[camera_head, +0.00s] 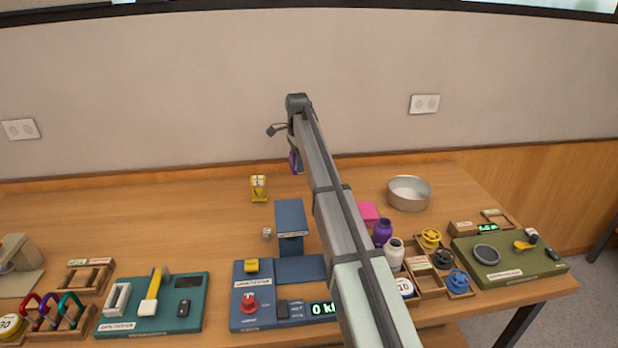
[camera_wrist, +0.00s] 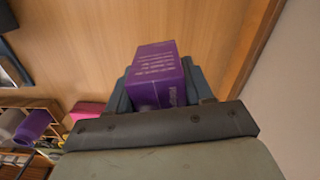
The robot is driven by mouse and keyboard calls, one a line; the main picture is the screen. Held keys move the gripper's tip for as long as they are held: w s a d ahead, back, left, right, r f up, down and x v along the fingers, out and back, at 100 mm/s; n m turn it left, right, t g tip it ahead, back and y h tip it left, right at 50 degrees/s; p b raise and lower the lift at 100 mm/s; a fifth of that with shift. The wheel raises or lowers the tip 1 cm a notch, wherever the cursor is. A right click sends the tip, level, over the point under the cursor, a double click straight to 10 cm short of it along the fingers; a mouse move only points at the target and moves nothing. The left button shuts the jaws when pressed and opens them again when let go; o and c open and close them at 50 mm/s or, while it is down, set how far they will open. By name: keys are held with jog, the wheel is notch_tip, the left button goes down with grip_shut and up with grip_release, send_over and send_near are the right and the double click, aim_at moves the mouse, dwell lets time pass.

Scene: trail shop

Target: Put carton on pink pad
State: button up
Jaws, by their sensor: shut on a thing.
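A purple carton (camera_wrist: 157,72) with pale printing is held in my gripper (camera_wrist: 160,90), between its two dark fingers. In the head view only a small strip of the carton (camera_head: 294,162) shows beside my arm, above the table's back part. The pink pad (camera_head: 369,214) lies on the table to the right of my arm and is partly hidden by it. A corner of the pad also shows at the left in the wrist view (camera_wrist: 86,109). My gripper is shut on the carton, and the carton appears clear of the table.
A purple jar (camera_head: 382,233) and a white jar (camera_head: 394,254) stand close to the pad. A round metal tin (camera_head: 409,193) is behind it. A blue tester (camera_head: 290,222) stands left of my arm, with a yellow item (camera_head: 259,188) behind. The back left table is clear.

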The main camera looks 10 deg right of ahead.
jog(key=d+r+m, duration=0.1)
jog(key=d+r, duration=0.2)
jog(key=d, duration=0.7)
jog(key=r+m, duration=0.1)
jog(key=r, duration=0.1)
send_over(367, 209)
jog(key=shift+s+f, duration=0.1)
jog(key=shift+f, duration=4.75)
jog(key=shift+f, duration=0.2)
jog(key=o, duration=1.1)
jog(key=shift+r, duration=0.15)
notch_tip(367, 209, up, 12)
jog(key=shift+r, duration=0.1)
